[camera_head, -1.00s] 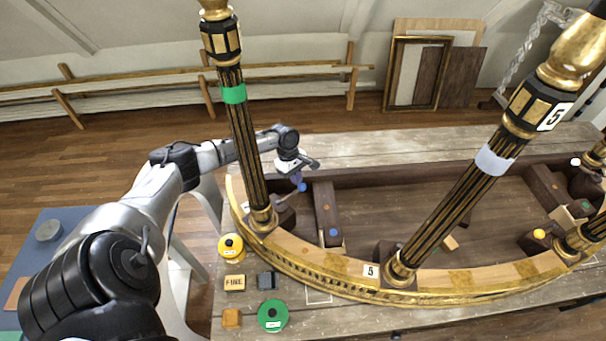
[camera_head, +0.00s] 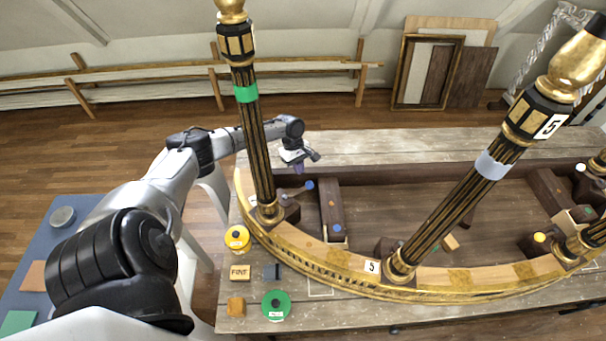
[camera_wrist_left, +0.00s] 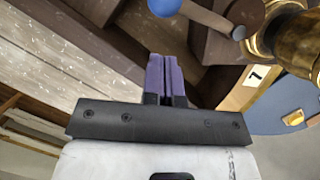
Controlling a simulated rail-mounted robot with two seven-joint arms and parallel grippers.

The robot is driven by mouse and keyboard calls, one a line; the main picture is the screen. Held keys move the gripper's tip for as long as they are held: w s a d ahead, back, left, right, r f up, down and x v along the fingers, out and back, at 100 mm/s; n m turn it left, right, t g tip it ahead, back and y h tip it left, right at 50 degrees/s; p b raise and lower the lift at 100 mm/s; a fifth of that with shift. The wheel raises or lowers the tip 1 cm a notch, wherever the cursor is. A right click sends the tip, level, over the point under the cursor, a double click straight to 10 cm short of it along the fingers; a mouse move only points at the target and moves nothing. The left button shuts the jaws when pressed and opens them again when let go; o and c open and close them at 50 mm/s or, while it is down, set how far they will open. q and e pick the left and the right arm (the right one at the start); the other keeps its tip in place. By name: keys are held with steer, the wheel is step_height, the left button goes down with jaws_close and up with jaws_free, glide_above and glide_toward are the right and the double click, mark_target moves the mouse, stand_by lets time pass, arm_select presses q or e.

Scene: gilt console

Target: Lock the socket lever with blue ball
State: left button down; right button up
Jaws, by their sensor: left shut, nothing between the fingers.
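Whether the lever is locked cannot be told. My right gripper is out of view.
A dark wooden block (camera_head: 331,205) stands right of the lever. The curved gilt rail (camera_head: 330,280) runs along the front. A second column (camera_head: 455,210) leans across at right. A yellow spool (camera_head: 237,238) and green spool (camera_head: 276,305) lie on the bench. Bench boards behind are clear.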

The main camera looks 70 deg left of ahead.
arm_select(q)
steer(key=b+v, duration=0.1)
steer(key=v, duration=0.9)
steer(key=shift+s, duration=0.2)
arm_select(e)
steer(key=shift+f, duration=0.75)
arm_select(q)
steer(key=shift+a, duration=0.15)
